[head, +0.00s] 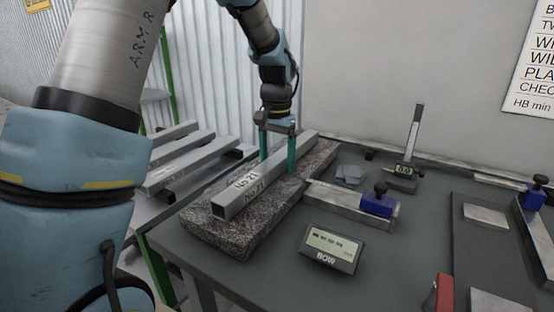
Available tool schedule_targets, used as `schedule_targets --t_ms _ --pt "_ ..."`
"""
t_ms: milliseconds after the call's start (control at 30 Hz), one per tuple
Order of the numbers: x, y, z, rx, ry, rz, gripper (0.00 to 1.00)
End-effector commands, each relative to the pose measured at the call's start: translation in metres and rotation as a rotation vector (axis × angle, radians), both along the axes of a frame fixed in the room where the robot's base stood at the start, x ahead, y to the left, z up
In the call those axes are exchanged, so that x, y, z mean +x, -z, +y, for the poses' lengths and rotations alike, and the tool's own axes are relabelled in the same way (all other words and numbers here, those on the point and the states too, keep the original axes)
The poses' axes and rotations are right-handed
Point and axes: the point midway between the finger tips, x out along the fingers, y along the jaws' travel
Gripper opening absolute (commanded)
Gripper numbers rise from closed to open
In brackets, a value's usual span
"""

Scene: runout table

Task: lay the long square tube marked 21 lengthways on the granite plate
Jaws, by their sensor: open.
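The long grey square tube (265,182) marked "No 21" lies lengthways on the speckled granite plate (222,236) in the head view. It rests along the plate, its near end towards the plate's near end. My gripper (277,163) is open, with one teal finger on each side of the tube, a little beyond its middle. The fingers reach down around the tube, and I cannot tell whether they touch it. The arm comes down from above and hides little of the tube.
Several similar tubes (183,153) lie on a rack to the left. Right of the plate are a square with a blue clamp (376,204), a display box (331,248), a height gauge (402,172) and a red-handled tool (443,294). Bare table shows between them.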

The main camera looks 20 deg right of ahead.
Motion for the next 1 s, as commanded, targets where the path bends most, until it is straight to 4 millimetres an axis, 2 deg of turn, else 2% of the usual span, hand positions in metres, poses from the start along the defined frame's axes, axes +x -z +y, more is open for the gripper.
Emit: schedule_targets --t_ms 267,367,733,1000 --pt "0.0 -0.004 0.0 0.001 0.0 0.001 0.85" --pt "0.0 -0.016 0.0 -0.002 0.0 -0.002 0.85" --pt "0.0 -0.086 0.0 -0.002 0.0 -0.003 0.85" --pt "0.0 -0.107 0.0 0.0 0.0 0.0 0.85"
